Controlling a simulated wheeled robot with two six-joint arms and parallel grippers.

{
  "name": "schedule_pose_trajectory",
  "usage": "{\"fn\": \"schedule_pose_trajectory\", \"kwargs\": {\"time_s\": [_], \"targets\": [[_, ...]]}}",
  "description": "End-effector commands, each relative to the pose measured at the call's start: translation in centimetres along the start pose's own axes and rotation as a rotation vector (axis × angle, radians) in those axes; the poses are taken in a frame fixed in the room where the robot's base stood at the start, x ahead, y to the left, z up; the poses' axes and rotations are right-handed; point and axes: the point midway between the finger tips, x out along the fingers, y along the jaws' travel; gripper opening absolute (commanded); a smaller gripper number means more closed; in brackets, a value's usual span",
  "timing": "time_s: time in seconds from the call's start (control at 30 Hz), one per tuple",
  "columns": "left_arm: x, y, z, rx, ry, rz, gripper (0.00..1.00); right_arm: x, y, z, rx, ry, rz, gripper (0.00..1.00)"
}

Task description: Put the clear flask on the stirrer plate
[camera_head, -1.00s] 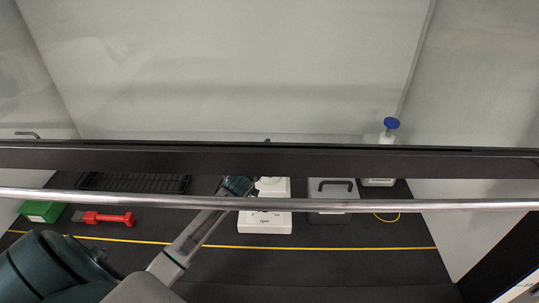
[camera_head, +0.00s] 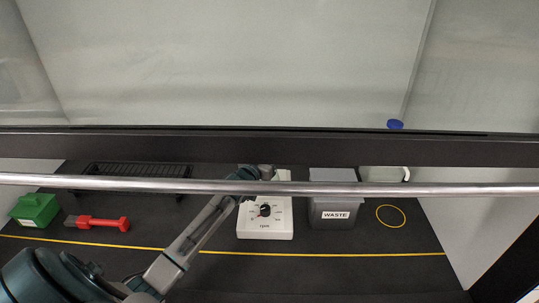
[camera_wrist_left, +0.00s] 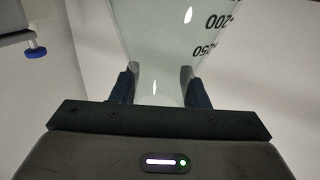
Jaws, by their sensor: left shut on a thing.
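The clear flask (camera_wrist_left: 150,30) has black graduation marks, and the left wrist view shows it between my left gripper's fingers (camera_wrist_left: 158,88). My left gripper is shut on its narrow part. In the head view my left gripper (camera_head: 246,174) is over the back left part of the stirrer plate (camera_head: 264,230), a white unit with a black knob and an rpm label. The dark sash bar and metal rail hide the back of the plate and most of the flask, so I cannot tell whether they touch. My right gripper is not in view.
The sash bar (camera_head: 270,147) and rail (camera_head: 400,190) cross the view. A grey waste bin (camera_head: 333,205) stands right of the plate. A yellow ring (camera_head: 391,216), red tool (camera_head: 100,223), green box (camera_head: 36,210) and black rack (camera_head: 130,169) lie around. The front bench beyond the yellow line is clear.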

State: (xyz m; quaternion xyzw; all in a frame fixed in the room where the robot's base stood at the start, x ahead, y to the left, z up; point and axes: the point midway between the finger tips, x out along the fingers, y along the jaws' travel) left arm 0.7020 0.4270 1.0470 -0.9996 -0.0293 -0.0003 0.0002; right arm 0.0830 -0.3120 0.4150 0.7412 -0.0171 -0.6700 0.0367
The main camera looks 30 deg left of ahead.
Motion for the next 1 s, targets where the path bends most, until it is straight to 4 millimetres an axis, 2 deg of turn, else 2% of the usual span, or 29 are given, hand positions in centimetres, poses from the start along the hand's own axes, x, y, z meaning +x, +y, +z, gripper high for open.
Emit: {"fn": "schedule_pose_trajectory", "kwargs": {"time_s": [0.03, 0.1, 0.13, 0.43, 0.53, 0.67, 1.0], "targets": [[0.0, 0.0, 0.1, 0.000, -0.001, 0.000, 0.47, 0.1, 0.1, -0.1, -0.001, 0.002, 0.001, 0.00], [0.0, 0.0, 0.1, 0.000, -0.001, 0.000, 0.61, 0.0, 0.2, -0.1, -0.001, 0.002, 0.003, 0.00], [0.0, 0.0, 0.1, 0.000, -0.001, 0.000, 0.63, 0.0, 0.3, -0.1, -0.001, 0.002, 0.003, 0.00], [0.0, 0.0, -0.2, 0.000, 0.000, 0.000, 0.63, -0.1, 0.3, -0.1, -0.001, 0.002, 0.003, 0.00], [-0.7, 0.0, 0.1, 0.002, -0.001, 0.001, 0.63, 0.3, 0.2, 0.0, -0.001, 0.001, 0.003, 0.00], [-2.8, 0.0, 0.2, 0.004, -0.001, 0.002, 0.63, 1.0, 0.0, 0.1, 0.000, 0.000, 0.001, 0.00], [-9.5, 0.0, 0.3, 0.006, -0.001, 0.003, 0.63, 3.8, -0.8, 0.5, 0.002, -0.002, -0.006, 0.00]]}}
